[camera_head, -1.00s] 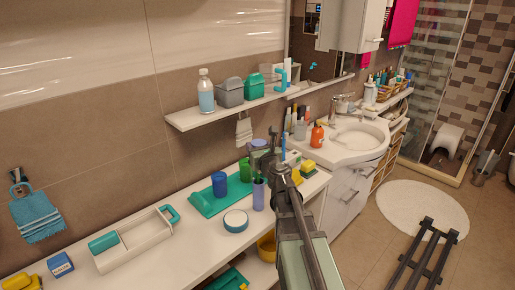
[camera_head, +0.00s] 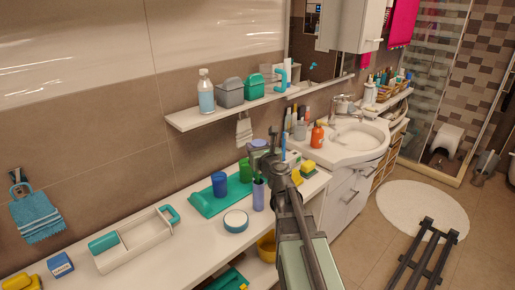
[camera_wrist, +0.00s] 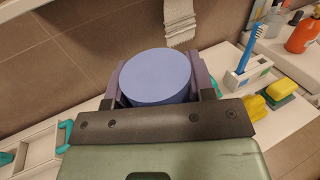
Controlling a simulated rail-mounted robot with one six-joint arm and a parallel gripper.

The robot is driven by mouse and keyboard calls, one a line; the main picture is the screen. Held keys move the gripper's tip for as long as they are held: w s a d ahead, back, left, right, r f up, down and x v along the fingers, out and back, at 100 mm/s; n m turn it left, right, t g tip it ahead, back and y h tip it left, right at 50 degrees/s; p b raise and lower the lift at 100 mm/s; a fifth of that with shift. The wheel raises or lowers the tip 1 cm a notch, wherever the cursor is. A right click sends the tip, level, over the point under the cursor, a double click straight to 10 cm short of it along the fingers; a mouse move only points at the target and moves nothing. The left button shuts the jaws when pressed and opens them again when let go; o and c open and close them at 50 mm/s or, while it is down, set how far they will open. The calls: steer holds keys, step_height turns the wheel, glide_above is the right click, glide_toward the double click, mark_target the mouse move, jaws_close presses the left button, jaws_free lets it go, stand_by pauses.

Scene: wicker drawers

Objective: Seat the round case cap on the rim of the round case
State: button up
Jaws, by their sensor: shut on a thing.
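My gripper (camera_head: 262,152) is shut on a round violet-blue piece (camera_wrist: 157,75), which I take for the round case cap. In the wrist view its flat, smooth top faces up and a finger stands at each side. In the head view a little of the cap (camera_head: 257,143) shows above the fingers, over the back of the counter. I cannot tell for sure which thing is the round case. A low round white-and-teal container (camera_head: 236,221) sits on the counter in front. Whatever lies directly under the cap is hidden by the gripper and arm.
A teal tray (camera_head: 205,206) carries a blue cup (camera_head: 220,184) and a green cup (camera_head: 245,171). A violet cup (camera_head: 258,196) stands close to my arm. A blue toothbrush (camera_wrist: 246,50) stands in a holder at right. A wall shelf (camera_head: 190,119) overhangs the counter.

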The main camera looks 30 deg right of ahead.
steer(key=shift+f+b, duration=4.35)
steer(key=o, duration=1)
